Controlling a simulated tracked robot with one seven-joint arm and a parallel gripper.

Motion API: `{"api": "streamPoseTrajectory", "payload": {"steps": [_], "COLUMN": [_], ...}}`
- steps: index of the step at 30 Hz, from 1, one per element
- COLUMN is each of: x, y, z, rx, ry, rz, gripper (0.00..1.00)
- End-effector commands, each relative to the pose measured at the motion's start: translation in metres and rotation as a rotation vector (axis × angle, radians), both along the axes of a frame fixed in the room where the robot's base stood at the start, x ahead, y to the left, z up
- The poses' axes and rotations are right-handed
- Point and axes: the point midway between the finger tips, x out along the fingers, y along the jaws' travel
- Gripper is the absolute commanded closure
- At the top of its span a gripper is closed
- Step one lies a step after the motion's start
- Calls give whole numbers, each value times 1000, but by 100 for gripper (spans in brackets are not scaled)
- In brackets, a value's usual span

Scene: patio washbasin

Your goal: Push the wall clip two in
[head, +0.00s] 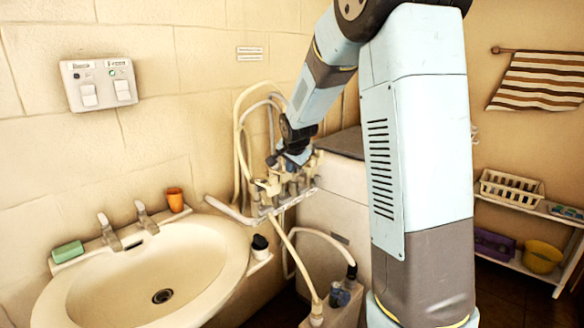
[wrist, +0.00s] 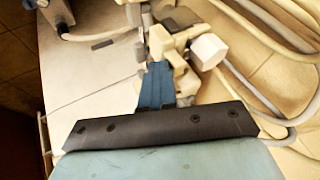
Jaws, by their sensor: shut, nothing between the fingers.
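My gripper (head: 290,157) is at the cluster of pipe fittings on the wall beside the basin. In the wrist view its blue fingers (wrist: 157,84) are together, with nothing seen between them. Their tips are close to a beige fitting (wrist: 162,45) with a white faceted cap (wrist: 207,50) at its right. I cannot tell whether they touch it. No part is clearly marked as wall clip two, and I cannot tell which piece it is. Pale hoses (head: 240,150) loop up the wall behind the fittings; they also run along the right in the wrist view (wrist: 245,30).
The washbasin (head: 215,250) is at the left, with taps, green soap (head: 67,251) and an orange cup (head: 175,199). A pale cabinet (head: 335,215) stands right of the fittings. A switch panel (head: 98,83) is on the wall. A shelf (head: 530,270) with baskets is at far right.

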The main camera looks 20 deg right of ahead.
Motion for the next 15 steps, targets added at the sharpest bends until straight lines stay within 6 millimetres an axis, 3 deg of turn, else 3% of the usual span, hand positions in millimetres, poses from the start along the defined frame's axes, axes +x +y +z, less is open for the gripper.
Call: {"api": "streamPoseTrajectory", "payload": {"steps": [8,15], "x": [-1,-25], "y": [-2,-15], "z": [3,3], "rx": [1,1], "ry": [-10,-6], "rz": [4,9], "gripper": [100,100]}}
